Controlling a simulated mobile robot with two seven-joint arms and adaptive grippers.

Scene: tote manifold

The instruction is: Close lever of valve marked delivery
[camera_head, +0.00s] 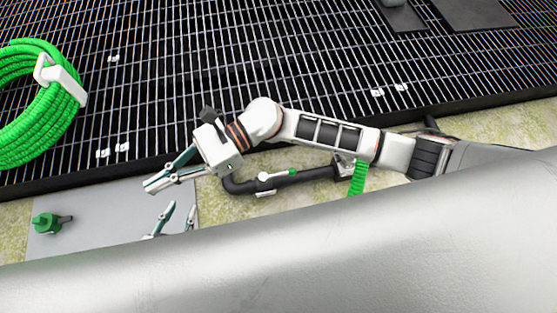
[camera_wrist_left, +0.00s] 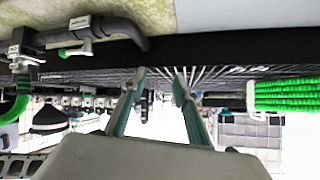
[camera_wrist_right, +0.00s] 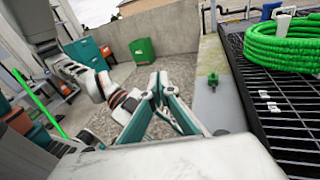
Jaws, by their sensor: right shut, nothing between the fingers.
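A black pipe (camera_head: 237,186) bears a valve with a white lever (camera_head: 275,175) tipped green, lying roughly along the pipe. The lever (camera_wrist_left: 76,51) is also at the upper left of the left wrist view, below a small white tag (camera_wrist_left: 80,22) whose writing I cannot read. I cannot tell whether this valve is the one marked delivery. My right gripper (camera_head: 148,187) is shut and empty, left of the valve, its tips meeting in the right wrist view (camera_wrist_right: 158,74). My left gripper (camera_head: 182,206) is open and empty, lower and left of the valve, partly hidden behind a grey body.
A green hose coil (camera_head: 40,105) lies on the black grating (camera_head: 230,60). A green fitting (camera_head: 46,222) stands on a grey plate (camera_head: 110,213) at the left. A ribbed green hose (camera_head: 358,178) hangs at the pipe's right end. A green bin (camera_wrist_right: 143,49) stands farther off.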

